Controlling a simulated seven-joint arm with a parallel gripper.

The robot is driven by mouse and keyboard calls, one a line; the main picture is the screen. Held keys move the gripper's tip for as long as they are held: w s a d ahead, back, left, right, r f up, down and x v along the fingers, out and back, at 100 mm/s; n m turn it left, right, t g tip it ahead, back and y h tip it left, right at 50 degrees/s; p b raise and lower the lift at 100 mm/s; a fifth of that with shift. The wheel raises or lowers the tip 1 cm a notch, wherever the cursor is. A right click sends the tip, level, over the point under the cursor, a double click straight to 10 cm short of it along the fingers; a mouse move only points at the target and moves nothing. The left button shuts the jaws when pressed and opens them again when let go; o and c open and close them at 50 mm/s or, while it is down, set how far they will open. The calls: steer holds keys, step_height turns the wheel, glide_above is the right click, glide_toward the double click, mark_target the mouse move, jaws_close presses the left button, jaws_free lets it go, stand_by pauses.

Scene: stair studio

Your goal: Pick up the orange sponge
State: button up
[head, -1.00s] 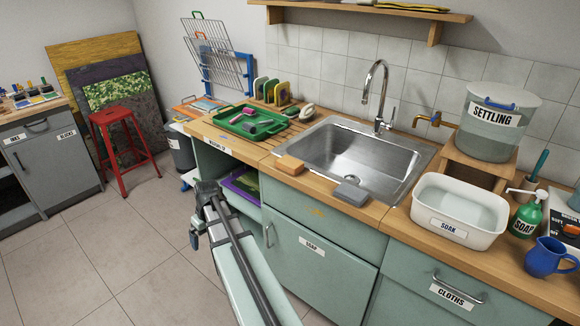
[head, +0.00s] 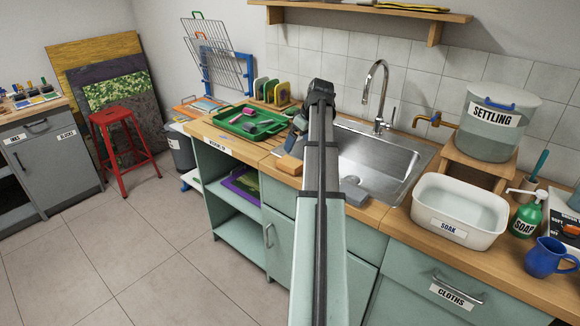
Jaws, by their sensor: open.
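The orange sponge (head: 288,166) lies on the wooden counter at the front left corner of the sink, near the counter's front edge. My gripper (head: 295,143) points down just above and behind the sponge in the picture. Its fingers are open but small and partly hidden by my own arm. Nothing shows between them. I cannot tell whether a finger touches the sponge.
The steel sink (head: 388,165) is to the right, with a grey block (head: 355,191) at its front edge. A green tray (head: 273,128) with small items stands left. A white SOAK tub (head: 460,232) is further right. My arm hides part of the sink.

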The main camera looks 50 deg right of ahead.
steer(key=s+d+r, duration=0.1)
steer(key=d, duration=0.1)
glide_above(291, 162)
steer(key=s, duration=0.3)
steer(key=f, duration=0.7)
steer(key=shift+w+d+f, duration=0.1)
steer(key=shift+w+d, duration=0.15)
steer(key=shift+a+x, duration=0.15)
steer(key=shift+x, duration=0.9)
steer(key=shift+a+x, duration=0.1)
steer(key=shift+x, duration=1)
steer(key=shift+w+f, duration=0.4)
steer(key=shift+f, duration=0.2)
steer(key=c, duration=1)
